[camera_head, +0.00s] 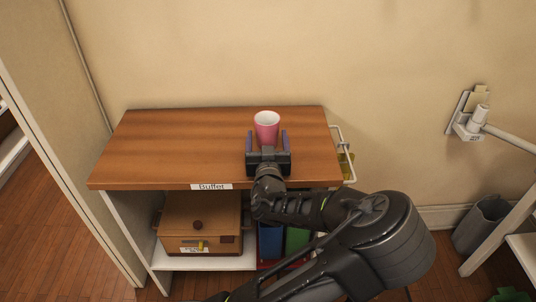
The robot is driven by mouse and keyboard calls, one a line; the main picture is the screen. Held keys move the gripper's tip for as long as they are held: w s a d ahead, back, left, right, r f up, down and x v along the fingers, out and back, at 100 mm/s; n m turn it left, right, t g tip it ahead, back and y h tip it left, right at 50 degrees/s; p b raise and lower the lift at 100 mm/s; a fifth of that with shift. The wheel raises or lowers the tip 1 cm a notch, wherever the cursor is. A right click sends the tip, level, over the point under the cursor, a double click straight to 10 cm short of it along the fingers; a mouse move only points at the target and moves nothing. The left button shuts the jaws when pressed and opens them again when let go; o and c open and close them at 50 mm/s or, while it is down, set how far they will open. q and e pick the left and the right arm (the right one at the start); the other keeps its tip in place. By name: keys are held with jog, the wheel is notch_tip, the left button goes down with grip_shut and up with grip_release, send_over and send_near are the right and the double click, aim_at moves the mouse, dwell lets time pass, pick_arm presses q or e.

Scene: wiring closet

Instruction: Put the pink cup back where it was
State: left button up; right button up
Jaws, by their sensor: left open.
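The pink cup (266,127), white inside, stands upright on the wooden top of the buffet (165,147), right of its middle. My left gripper (267,134) is open on the buffet top, its two fingers pointing toward the wall. The cup is at the fingertip end, between the two fingers, with a gap showing on either side. The cup's lower front is near the gripper's palm; I cannot tell whether they touch. My right gripper is not in view.
A label reading "Buffet" (211,186) is on the front edge. A brown box (200,225) and coloured binders (297,240) are on the shelf below. A wire rack (348,160) hangs at the right side. The left part of the top is clear. A grey bin (481,223) stands right.

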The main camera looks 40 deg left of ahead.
aim_at(268, 139)
pick_arm(q)
jog(key=v, duration=0.5)
jog(key=shift+d, duration=0.1)
jog(key=shift+s+d+r+p, duration=0.3)
jog(key=shift+s+d+p, duration=0.2)
jog(key=shift+s, duration=0.15)
jog(key=p+v, duration=0.3)
jog(key=p, duration=0.3)
jog(key=shift+s+d+f+p, duration=0.25)
jog(key=shift+s+d+p, duration=0.05)
jog(key=shift+s+p, duration=0.25)
jog(key=shift+f, duration=0.1)
